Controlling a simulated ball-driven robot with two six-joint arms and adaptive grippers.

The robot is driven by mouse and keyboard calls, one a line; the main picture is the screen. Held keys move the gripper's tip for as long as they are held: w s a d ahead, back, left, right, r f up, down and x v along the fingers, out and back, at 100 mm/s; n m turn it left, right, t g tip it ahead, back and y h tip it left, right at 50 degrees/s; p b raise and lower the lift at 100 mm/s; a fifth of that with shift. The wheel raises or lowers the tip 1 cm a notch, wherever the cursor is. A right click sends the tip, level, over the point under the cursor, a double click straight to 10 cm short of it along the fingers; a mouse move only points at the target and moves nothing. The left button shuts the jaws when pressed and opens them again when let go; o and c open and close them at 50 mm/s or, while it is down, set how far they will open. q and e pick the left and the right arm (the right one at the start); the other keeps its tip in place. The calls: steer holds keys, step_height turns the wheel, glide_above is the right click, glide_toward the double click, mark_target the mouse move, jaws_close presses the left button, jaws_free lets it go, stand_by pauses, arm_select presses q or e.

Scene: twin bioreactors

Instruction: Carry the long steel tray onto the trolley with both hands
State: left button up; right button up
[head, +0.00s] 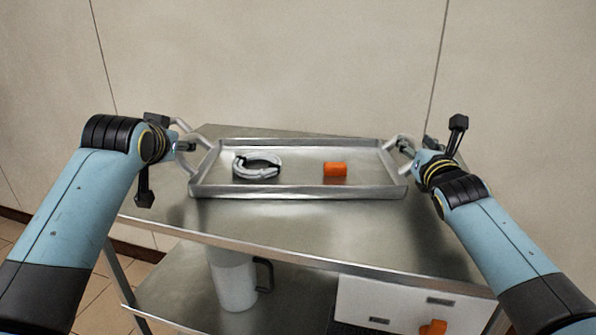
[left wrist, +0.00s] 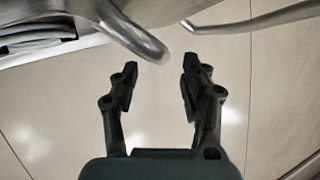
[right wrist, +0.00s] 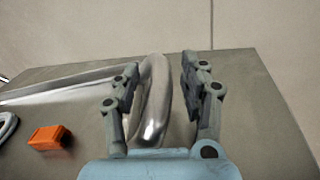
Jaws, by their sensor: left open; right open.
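The long steel tray (head: 300,191) appears to lie level on the steel top of the trolley (head: 330,232), towards its back edge. It has a raised rim and a loop handle at each end. My left gripper (head: 184,146) is open at the left handle (head: 190,166). In the left wrist view, the open fingers (left wrist: 158,72) are at a curved metal bar, with no grip on it. My right gripper (head: 407,148) is open at the right handle. In the right wrist view, that handle (right wrist: 157,100) stands between the open fingers (right wrist: 160,72). Contact cannot be told.
A coiled grey cable (head: 257,171) and an orange block (head: 335,170) lie in the tray. A white jug (head: 234,282) stands on the lower shelf, beside a white drawer unit (head: 395,304). The wall (head: 280,60) is close behind. The front of the top is clear.

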steer(key=shift+s, duration=0.25)
steer(key=s, duration=1.1)
steer(key=shift+s+a, duration=0.1)
steer(key=shift+s, duration=0.15)
arm_select(q)
steer(key=v, duration=0.6)
steer(key=shift+s, duration=0.3)
